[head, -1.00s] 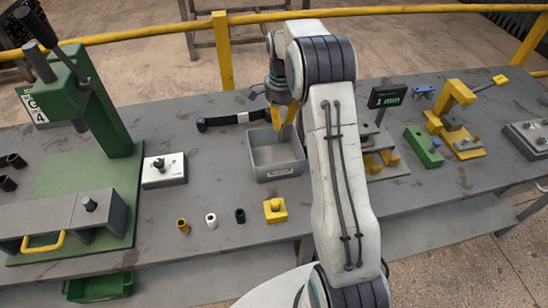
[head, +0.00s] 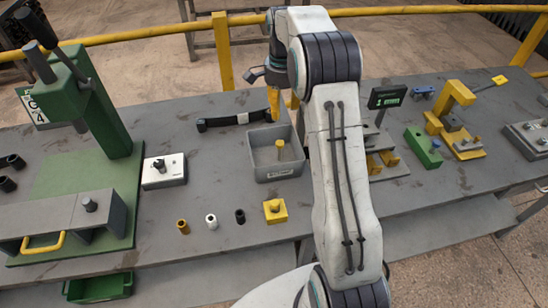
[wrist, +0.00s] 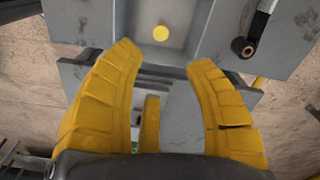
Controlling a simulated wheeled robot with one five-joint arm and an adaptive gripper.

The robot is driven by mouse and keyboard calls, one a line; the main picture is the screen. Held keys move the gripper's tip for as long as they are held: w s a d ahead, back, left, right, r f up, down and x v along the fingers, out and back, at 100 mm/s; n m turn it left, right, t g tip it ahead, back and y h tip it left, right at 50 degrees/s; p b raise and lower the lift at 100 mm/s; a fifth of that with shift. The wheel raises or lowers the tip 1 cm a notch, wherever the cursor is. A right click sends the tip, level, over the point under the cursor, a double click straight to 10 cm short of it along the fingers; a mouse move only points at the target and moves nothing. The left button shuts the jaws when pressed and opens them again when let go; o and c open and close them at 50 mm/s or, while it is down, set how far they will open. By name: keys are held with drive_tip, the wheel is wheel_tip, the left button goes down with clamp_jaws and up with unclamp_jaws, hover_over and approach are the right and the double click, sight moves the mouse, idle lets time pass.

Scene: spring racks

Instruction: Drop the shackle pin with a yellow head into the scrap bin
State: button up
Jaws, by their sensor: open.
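The shackle pin with a yellow head (head: 280,144) is inside the grey scrap bin (head: 268,173), looking roughly upright with its head up. I cannot tell whether its lower end rests on the bin floor. The wrist view shows its round yellow head (wrist: 160,33) within the bin, ahead of the fingertips and apart from them. My gripper (head: 283,100) is above the far side of the bin, partly hidden behind my arm. In the wrist view my gripper (wrist: 162,58) is open, with nothing between its yellow fingers.
A yellow block (head: 275,211) and several small sleeves stand in front of the bin. A green press (head: 95,100) stands at the left. Fixtures with a small display (head: 388,96) stand to the right.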

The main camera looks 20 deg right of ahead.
wheel_tip(320, 180, up, 7)
drive_tip(key=shift+f, duration=0.15)
idle(0.8)
wheel_tip(320, 180, down, 7)
drive_tip(key=n, duration=0.8)
drive_tip(key=s+a+f+n, duration=0.2)
drive_tip(key=s+n, duration=0.1)
drive_tip(key=s, duration=0.3)
drive_tip(key=s+a+r+n+t, duration=0.15)
drive_tip(key=s+a, duration=0.25)
drive_tip(key=s, duration=0.7)
drive_tip(key=s+a+r+n+g, duration=0.1)
drive_tip(key=s+a+r+n, duration=0.15)
drive_tip(key=s, duration=0.95)
wheel_tip(320, 180, up, 6)
drive_tip(key=s+a+t, duration=0.2)
drive_tip(key=t, duration=0.2)
drive_tip(key=shift+a+r, duration=0.15)
drive_tip(key=shift+a, duration=0.15)
